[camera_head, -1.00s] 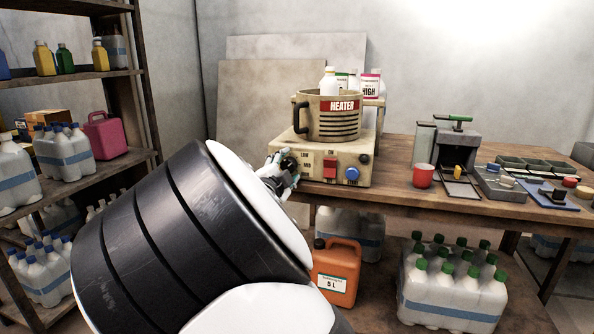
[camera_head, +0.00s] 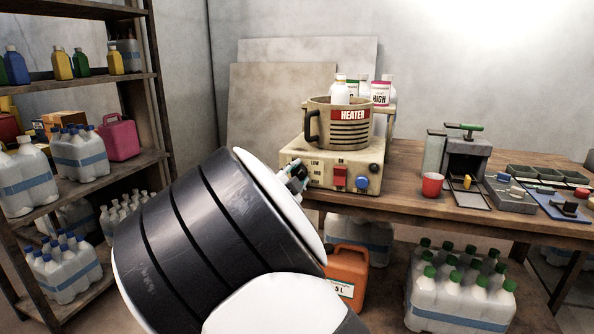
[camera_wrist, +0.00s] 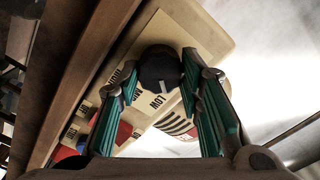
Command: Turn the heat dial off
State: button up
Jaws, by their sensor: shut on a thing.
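The heater (camera_head: 338,128) is a beige pot with a red HEATER label on a beige control box (camera_head: 323,177). The heat dial (camera_wrist: 160,72) is black and round with a white mark. In the wrist view the mark points toward the LOW lettering. My gripper (camera_wrist: 162,66) is shut on the dial, with teal-padded fingers on either side of it. In the head view my gripper (camera_head: 297,178) is at the box's left front, and my arm and gripper hide the dial. A red switch (camera_head: 339,177) and a blue knob (camera_head: 361,182) are to the right.
The heater stands on a wooden table (camera_head: 420,220). A red cup (camera_head: 432,185) and a grey press-like device (camera_head: 466,160) stand to its right. An orange jug (camera_head: 347,272) and bottle packs are below. Shelves (camera_head: 135,75) with bottles are at the left.

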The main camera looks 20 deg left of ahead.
jog(key=n+p, duration=0.4)
jog(key=shift+r+p, duration=0.15)
jog(key=shift+p, duration=0.25)
jog(key=shift+a+n+p, duration=0.1)
jog(key=shift+n+p, duration=1.15)
jog(key=shift+n, duration=0.25)
jog(key=shift+f, duration=0.2)
jog(key=o, duration=1.2)
jog(key=shift+c, duration=0.2)
jog(key=shift+s, duration=0.1)
jog(key=s, duration=1.2)
jog(key=shift+a, duration=0.2)
jog(key=shift+w+d, duration=0.1)
jog(key=shift+w, duration=0.05)
